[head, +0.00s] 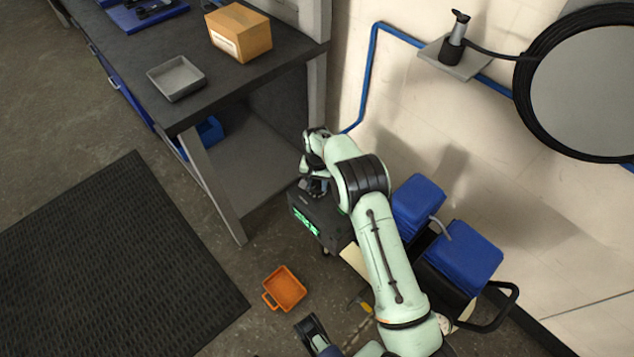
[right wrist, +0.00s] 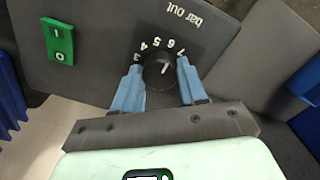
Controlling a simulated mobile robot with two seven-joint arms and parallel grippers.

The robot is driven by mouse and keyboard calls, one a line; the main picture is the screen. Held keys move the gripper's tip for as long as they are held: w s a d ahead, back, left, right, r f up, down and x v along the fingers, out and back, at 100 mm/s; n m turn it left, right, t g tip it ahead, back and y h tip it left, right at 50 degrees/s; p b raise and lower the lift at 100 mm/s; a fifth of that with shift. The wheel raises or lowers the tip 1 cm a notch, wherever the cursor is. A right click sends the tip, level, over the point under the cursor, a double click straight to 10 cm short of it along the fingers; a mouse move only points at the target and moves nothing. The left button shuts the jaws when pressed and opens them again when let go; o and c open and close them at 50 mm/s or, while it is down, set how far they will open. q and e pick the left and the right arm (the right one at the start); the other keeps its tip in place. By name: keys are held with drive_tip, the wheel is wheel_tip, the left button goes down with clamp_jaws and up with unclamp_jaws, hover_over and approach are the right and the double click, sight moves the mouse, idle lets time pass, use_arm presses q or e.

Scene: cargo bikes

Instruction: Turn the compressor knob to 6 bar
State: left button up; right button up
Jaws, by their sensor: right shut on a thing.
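The compressor (head: 322,218) is a dark box with a green-lit marking, on the floor beside the workbench leg. In the right wrist view its dark panel (right wrist: 100,60) carries the upside-down words "bar out" and a number scale. The round black knob (right wrist: 158,72) has a white pointer mark that points up and slightly right, about toward the 6. My right gripper (head: 316,188) is shut on the knob, with its blue fingers (right wrist: 159,85) on either side. A dark part at the bottom of the head view (head: 312,332) seems to be my left gripper; its jaws are unclear.
A green I/O switch (right wrist: 58,41) sits on the panel beside the knob. The workbench (head: 235,80) stands at upper left. An orange tray (head: 285,288) lies on the floor. Blue boxes (head: 465,258) stand right of my right arm, near the wall. The black mat (head: 110,260) is clear.

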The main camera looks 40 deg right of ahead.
sight(317, 185)
drive_tip(key=o, duration=1.1)
drive_tip(key=shift+c, duration=0.2)
use_arm(q)
drive_tip(key=shift+s+d+r+g+p, duration=0.2)
drive_tip(key=shift+s+r+g+p, duration=0.1)
drive_tip(key=shift+s+r+p, duration=0.65)
use_arm(e)
wheel_tip(317, 185, up, 14)
drive_tip(key=shift+f, duration=0.25)
use_arm(q)
drive_tip(key=shift+w, duration=0.15)
